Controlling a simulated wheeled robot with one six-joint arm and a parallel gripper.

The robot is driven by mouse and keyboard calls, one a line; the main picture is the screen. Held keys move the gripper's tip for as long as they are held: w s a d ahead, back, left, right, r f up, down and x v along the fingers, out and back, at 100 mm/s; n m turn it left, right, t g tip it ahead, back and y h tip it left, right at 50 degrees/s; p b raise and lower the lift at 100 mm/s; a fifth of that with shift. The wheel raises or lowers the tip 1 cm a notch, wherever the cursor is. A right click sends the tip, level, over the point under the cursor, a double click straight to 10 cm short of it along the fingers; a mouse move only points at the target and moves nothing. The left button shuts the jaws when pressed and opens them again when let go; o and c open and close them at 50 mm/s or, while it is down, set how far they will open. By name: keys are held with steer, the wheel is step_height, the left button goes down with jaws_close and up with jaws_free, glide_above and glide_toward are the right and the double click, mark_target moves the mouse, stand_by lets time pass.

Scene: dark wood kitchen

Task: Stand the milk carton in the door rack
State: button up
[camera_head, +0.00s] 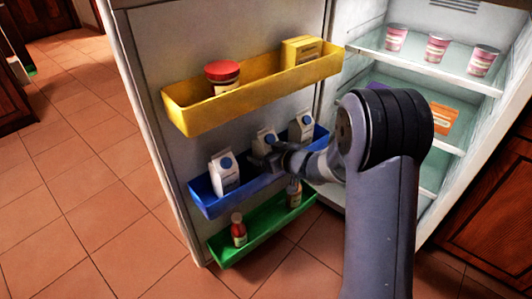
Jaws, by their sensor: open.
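Three white milk cartons with blue caps stand in the blue door rack (205,204): one at the left (224,178), one in the middle (263,141) and one at the right (301,128). My gripper (273,158) is at the middle carton, just in front of its lower right side. It is open. My arm hides part of the rack, and I cannot tell whether the fingers touch the carton.
A yellow rack (190,118) above holds a red-lidded jar (222,78) and a yellow box (301,50). A green rack (262,230) below holds a red bottle (238,230) and another bottle (294,193). Fridge shelves at the right hold pink cups (437,47) and an orange packet (441,119).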

mark_target(266, 144)
steer(key=p+v, duration=0.4)
steer(key=v, duration=0.8)
steer(key=shift+r+p, duration=0.2)
steer(key=shift+p, duration=0.1)
steer(key=b+x, duration=0.1)
steer(key=x, duration=0.3)
steer(key=b+x, duration=0.2)
steer(key=x, duration=0.2)
steer(key=b+x, duration=0.2)
steer(key=x, duration=0.2)
steer(key=shift+a+f, duration=0.1)
steer(key=shift+f, duration=0.35)
step_height(266, 144, up, 3)
steer(key=shift+r+p, duration=0.15)
steer(key=shift+p, duration=0.85)
steer(key=shift+r, duration=0.35)
steer(key=shift+f, duration=0.1)
